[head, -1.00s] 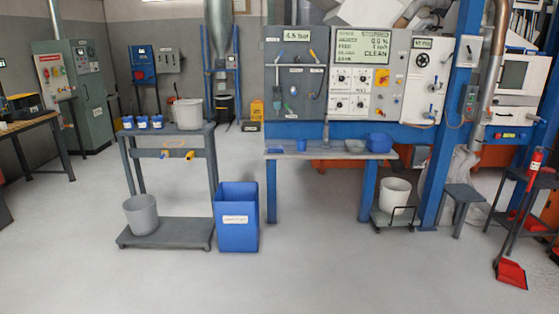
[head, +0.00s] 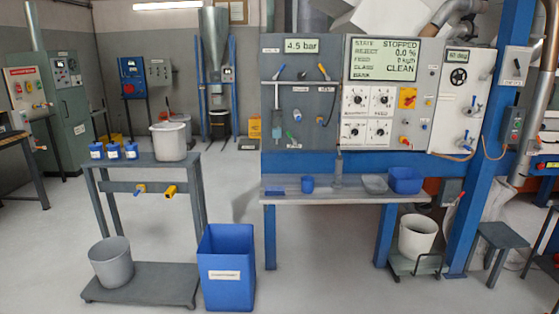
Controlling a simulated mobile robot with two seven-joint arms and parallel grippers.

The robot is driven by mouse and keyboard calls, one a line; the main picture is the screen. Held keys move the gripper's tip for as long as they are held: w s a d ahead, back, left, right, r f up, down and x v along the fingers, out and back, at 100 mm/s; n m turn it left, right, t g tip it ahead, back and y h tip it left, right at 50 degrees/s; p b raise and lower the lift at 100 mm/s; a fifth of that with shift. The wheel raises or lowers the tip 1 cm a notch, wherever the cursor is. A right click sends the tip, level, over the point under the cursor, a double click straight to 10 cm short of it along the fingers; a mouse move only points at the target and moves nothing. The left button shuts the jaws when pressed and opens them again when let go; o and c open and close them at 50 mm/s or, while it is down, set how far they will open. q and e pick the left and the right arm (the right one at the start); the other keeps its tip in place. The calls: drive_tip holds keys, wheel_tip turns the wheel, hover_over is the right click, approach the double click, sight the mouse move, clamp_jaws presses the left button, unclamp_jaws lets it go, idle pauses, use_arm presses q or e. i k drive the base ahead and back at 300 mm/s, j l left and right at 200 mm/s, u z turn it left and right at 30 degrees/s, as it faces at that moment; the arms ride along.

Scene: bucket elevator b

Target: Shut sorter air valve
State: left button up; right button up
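A grey panel (head: 300,105) stands ahead above a shelf. A display (head: 303,46) at its top reads 4.5 bar. Below it are a blue-handled lever (head: 280,72) and a yellow-handled lever (head: 323,71), both tilted. Their labels are too small to read, so I cannot tell which one is the sorter air valve. A screen (head: 385,60) to the right reads STOPPED, 0.0 %, 0 kg/h and CLEAN. Neither of my grippers is in view.
The grey shelf (head: 340,189) below the panel holds a blue bin (head: 405,180). A grey stand (head: 150,160) with buckets and a tall blue bin (head: 227,275) are at front left. A white bucket (head: 417,235) is under the shelf. The floor between the bins is clear.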

sight(274, 78)
drive_tip(key=i, duration=1)
drive_tip(key=i+l, duration=0.2)
drive_tip(key=i, duration=0.3)
drive_tip(key=i+l, duration=0.2)
drive_tip(key=i, duration=0.3)
drive_tip(key=i+l, duration=0.2)
drive_tip(key=i, duration=0.35)
drive_tip(key=i+l, duration=0.15)
drive_tip(key=i, duration=0.35)
drive_tip(key=u, duration=0.05)
